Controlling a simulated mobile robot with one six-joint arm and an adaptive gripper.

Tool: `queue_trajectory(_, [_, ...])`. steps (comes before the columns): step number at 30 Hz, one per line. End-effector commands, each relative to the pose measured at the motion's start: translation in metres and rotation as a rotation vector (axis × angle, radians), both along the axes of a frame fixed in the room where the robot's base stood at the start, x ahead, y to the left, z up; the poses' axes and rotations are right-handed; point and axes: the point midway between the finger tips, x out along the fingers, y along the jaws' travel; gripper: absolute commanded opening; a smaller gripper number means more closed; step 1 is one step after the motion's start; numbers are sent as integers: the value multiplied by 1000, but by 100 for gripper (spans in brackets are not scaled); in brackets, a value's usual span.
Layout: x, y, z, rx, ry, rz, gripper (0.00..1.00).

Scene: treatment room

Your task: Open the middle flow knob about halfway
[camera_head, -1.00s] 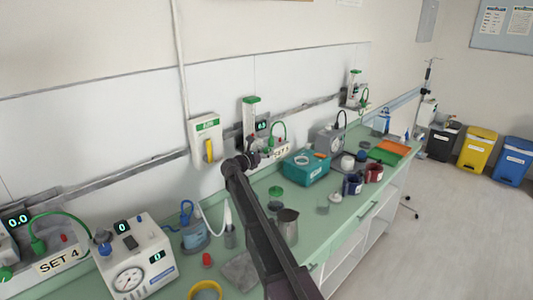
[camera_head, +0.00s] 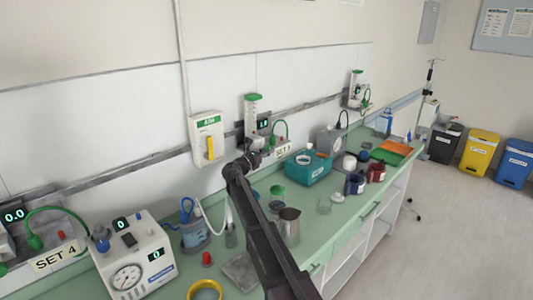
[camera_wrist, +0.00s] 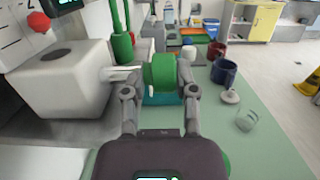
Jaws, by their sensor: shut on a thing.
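In the wrist view a green round knob (camera_wrist: 160,72) sits on a short metal stem from a pale grey block (camera_wrist: 62,82) on the left. My gripper (camera_wrist: 160,88) is shut on this knob, one finger on each side. In the head view my gripper (camera_head: 250,160) is at the middle flowmeter (camera_head: 251,118), a clear tube with a green top on the wall rail. The arm hides the knob there. A small lit display (camera_head: 263,124) beside the flowmeter is too small to read; in the wrist view a display is cut off at the top edge.
The green counter below holds a teal box (camera_head: 308,170), a metal jug (camera_head: 289,226), mugs (camera_head: 355,184) and a white device with a gauge (camera_head: 132,262). Another flowmeter (camera_head: 355,88) stands farther along the rail. A green hose (camera_wrist: 121,40) rises close behind the knob.

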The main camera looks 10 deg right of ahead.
Motion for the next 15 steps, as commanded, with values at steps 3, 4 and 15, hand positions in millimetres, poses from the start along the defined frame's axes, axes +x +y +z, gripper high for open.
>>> queue_trajectory(3, [-5, -5, -1, 7, 0, -13, 0])
queue_trajectory(4, [-5, -5, -1, 7, 0, -13, 40])
queue_trajectory(15, [-2, -3, -1, 4, 1, -8, 63])
